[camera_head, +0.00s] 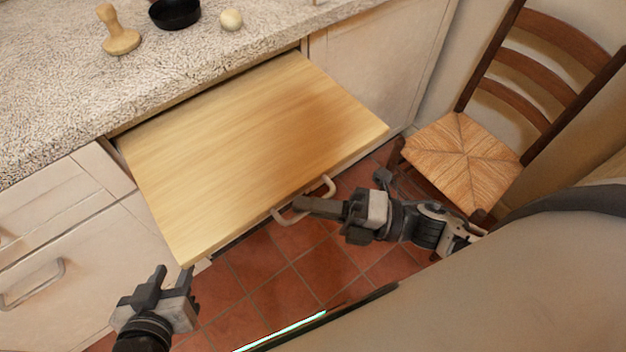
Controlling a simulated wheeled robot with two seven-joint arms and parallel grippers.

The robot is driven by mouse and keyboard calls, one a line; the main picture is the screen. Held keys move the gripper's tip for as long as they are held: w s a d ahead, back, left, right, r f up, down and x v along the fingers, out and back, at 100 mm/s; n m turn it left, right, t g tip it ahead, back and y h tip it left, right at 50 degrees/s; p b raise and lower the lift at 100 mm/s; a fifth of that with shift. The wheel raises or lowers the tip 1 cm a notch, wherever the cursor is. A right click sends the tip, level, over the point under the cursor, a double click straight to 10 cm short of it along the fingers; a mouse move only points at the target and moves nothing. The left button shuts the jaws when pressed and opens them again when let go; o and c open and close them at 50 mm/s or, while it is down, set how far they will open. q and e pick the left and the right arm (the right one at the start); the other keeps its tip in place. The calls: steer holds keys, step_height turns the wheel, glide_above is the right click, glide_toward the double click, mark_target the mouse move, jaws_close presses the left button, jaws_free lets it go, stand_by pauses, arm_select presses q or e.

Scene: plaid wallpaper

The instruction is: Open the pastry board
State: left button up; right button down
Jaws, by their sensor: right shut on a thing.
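The pastry board (245,140) is a light wooden panel. It sticks far out from under the worktop, over the floor. A pale curved handle (328,188) sits on its front edge. My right gripper (303,204) is at the handle, with its fingers shut on the bar; the fingers hide part of it. My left gripper (172,280) is near the board's front left corner, apart from it and empty, with its two fingers spread.
The speckled worktop (60,75) carries a wooden stamp-like tool (121,41), a black pan (174,13) and a pale ball (231,19). A chair (463,155) stands to the right. Cabinet drawers (50,212) are at the left. Tiled floor (285,285) is clear below the board.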

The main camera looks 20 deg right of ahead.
arm_select(q)
steer(key=shift+d, duration=0.1)
arm_select(e)
steer(key=shift+s+d, duration=0.1)
steer(key=shift+s, duration=0.15)
steer(key=c, duration=1.5)
jaws_free()
steer(key=shift+c, duration=0.2)
arm_select(q)
steer(key=shift+f, duration=0.1)
arm_select(e)
steer(key=shift+d, duration=0.1)
arm_select(q)
steer(key=shift+d+f+b, duration=0.1)
steer(key=shift+f+b, duration=0.05)
steer(key=shift+b, duration=0.65)
arm_select(e)
steer(key=v, duration=1.2)
arm_select(q)
steer(key=shift+s, duration=0.1)
arm_select(e)
steer(key=shift+s+f, duration=0.1)
